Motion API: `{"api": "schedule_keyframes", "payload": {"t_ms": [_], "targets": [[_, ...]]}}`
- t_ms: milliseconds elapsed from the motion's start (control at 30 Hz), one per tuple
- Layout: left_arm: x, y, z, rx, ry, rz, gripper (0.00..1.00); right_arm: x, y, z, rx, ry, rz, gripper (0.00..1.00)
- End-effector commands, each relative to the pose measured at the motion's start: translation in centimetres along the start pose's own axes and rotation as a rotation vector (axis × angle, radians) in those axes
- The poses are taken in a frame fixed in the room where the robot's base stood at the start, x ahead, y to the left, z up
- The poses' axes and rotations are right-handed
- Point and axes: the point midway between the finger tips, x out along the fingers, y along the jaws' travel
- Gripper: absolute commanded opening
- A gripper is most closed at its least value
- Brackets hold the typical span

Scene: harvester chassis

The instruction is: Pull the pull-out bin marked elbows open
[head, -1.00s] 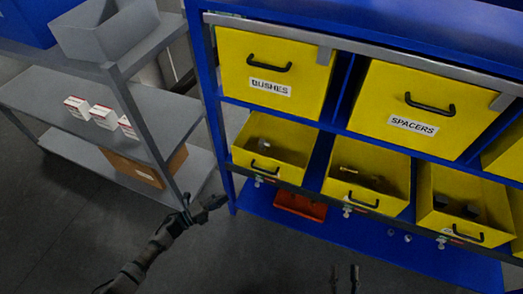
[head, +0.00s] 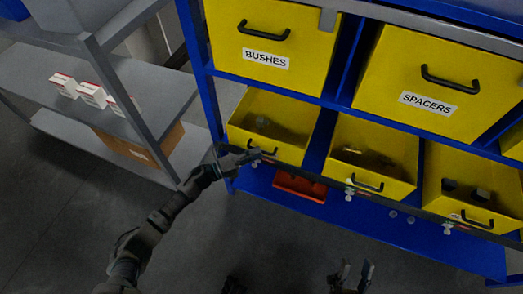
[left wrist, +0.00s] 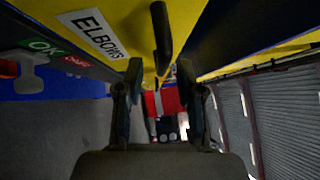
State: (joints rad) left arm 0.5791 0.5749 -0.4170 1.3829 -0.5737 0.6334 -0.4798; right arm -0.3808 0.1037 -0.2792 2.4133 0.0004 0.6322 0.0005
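The yellow bin marked ELBOWS shows close up in the left wrist view, with its label (left wrist: 92,30) and black handle (left wrist: 161,38). In the head view my left gripper (head: 243,155) is at the front of the lower-left yellow bin (head: 270,123), beside its black handle (head: 262,150); that bin's label is not readable there. In the left wrist view the fingers of my left gripper (left wrist: 160,95) stand apart with nothing between them, and the handle is just ahead of them. My right gripper (head: 355,274) is open and empty at the bottom of the head view.
Bins marked BUSHES (head: 270,45) and SPACERS (head: 440,85) sit above. More open-topped yellow bins (head: 370,160) stand to the right. A grey rack (head: 160,100) with small boxes is at the left. A red tray (head: 299,186) lies on the blue lower shelf (head: 340,208).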

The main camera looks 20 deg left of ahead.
Motion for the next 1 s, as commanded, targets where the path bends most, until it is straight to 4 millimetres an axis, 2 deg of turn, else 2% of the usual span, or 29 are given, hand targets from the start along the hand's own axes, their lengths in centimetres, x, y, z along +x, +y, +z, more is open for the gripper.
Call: {"api": "schedule_keyframes", "payload": {"t_ms": [100,200,500,533,667,700,1000], "targets": [[1.6,0.1,0.0,-0.001,0.0,0.0,0.37,-0.3,0.0,-0.5,0.004,0.038,0.0,0.4],[2.2,0.1,0.0,-0.001,0.0,0.0,0.37,-0.3,0.0,-0.8,0.004,0.056,0.0,0.4],[2.5,0.0,0.1,-0.001,-0.001,0.0,0.37,-0.2,-0.1,-0.8,0.005,0.064,-0.001,0.4],[2.5,0.0,0.1,-0.001,-0.001,0.0,0.35,-0.2,-0.1,-0.7,0.004,0.063,-0.001,0.4],[2.4,0.0,0.1,-0.001,-0.001,0.0,0.02,-0.2,-0.1,-0.7,0.004,0.063,-0.001,0.4],[2.4,0.0,0.1,-0.001,-0.001,0.0,0.0,-0.2,-0.1,-0.7,0.004,0.063,-0.001,0.4],[2.4,0.2,0.0,-0.002,-0.001,0.003,0.0,-0.2,-0.1,-0.7,0.004,0.063,-0.001,0.4]]}}
